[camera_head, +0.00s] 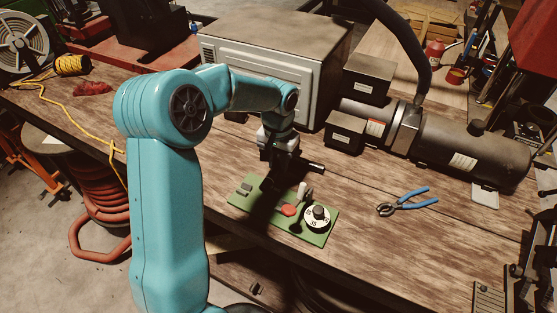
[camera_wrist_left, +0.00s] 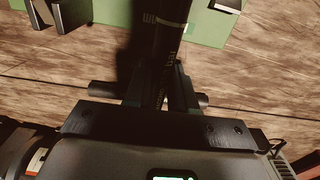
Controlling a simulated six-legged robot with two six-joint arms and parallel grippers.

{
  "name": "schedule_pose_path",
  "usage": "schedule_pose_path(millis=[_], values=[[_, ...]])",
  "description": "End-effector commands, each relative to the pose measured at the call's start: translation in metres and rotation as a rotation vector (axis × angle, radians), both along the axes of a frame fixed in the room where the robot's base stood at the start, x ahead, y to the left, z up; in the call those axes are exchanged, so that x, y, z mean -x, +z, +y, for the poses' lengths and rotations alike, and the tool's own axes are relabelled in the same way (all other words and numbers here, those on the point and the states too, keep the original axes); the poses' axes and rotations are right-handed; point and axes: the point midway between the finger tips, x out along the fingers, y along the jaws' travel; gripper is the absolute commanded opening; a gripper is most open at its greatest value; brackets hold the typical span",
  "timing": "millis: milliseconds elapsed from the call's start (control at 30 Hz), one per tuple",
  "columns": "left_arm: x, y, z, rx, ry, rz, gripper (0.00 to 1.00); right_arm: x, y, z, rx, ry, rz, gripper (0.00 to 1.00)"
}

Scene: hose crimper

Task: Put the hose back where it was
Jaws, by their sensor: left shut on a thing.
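My left gripper (camera_head: 280,158) comes down above the bench, close behind the green board. In the left wrist view its fingers (camera_wrist_left: 162,92) are shut on a black hose (camera_wrist_left: 170,35) with pale printed marks and a thin ring. The hose extends away from the fingers over the green board (camera_wrist_left: 110,10). In the head view, the green board (camera_head: 318,238) carries a black-and-white numbered dial (camera_head: 317,217), a red button (camera_head: 289,210) and small grey holders (camera_head: 245,187). The hose's far end is cut off in the wrist view and unclear in the head view. My right gripper is not visible.
Blue-handled pliers (camera_head: 405,202) lie on the wooden bench right of the board. A beige box (camera_head: 270,55) and a dark cylindrical machine (camera_head: 450,143) stand behind. The bench (camera_head: 380,245) in front of the pliers is clear. A yellow cord (camera_head: 80,118) lies left.

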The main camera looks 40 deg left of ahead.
Motion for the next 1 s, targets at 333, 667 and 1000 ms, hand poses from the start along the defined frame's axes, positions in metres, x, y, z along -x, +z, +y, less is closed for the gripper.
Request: schedule_pose_path(millis=[333, 667, 1000], values=[[0.0, -0.01, 0.0, 0.0, 0.0, 0.0, 0.0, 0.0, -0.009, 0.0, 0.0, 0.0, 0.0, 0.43], [0.0, -0.012, 0.0, 0.0, 0.0, 0.0, 0.5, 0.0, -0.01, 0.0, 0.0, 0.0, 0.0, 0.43], [0.0, -0.001, 0.0, 0.0, 0.0, -0.001, 0.5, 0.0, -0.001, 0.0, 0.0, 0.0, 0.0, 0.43]])
